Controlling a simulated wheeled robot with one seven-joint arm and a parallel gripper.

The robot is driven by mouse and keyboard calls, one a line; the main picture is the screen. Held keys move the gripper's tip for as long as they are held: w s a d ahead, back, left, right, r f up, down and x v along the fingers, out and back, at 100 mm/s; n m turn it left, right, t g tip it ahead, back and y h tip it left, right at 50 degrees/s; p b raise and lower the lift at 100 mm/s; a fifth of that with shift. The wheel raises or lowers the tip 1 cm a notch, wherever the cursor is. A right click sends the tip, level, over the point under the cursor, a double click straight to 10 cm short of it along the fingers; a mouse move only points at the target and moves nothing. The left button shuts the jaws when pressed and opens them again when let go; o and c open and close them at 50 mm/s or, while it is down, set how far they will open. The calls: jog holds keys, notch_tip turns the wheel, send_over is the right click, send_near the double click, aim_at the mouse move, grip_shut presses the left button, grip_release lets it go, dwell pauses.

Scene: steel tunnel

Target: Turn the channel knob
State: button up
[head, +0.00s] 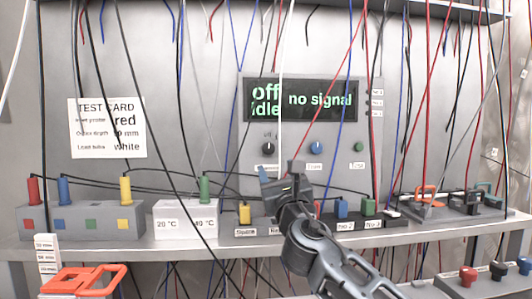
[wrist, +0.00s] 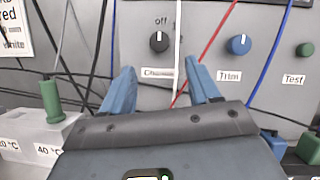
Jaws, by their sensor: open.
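The channel knob is a black knob (wrist: 159,42) with a white pointer line, on the grey panel in the wrist view. "off" is printed above it, and a label starting with "Ch" sits below, partly hidden by a wire. In the head view the knob (head: 270,147) shows just above my gripper. My gripper (wrist: 160,68) has two blue fingers spread apart, with nothing between them but the panel behind and wires. In the picture the knob lies just above the gap between the fingertips; the fingers are not around it. In the head view my gripper (head: 281,172) is in front of the panel.
A blue Trim knob (wrist: 238,44) and a green Test knob (wrist: 305,49) sit right of it. The display (head: 303,100) reads "off idle" and "no signal". Several wires hang before the panel. A block with colored plugs (head: 85,224) and an orange-handled item (head: 80,281) stand left.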

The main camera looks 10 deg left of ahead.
aim_at(269, 152)
jog(key=shift+x, duration=4.15)
jog(key=shift+c, duration=0.2)
jog(key=c, duration=1)
jog(key=shift+f, duration=0.1)
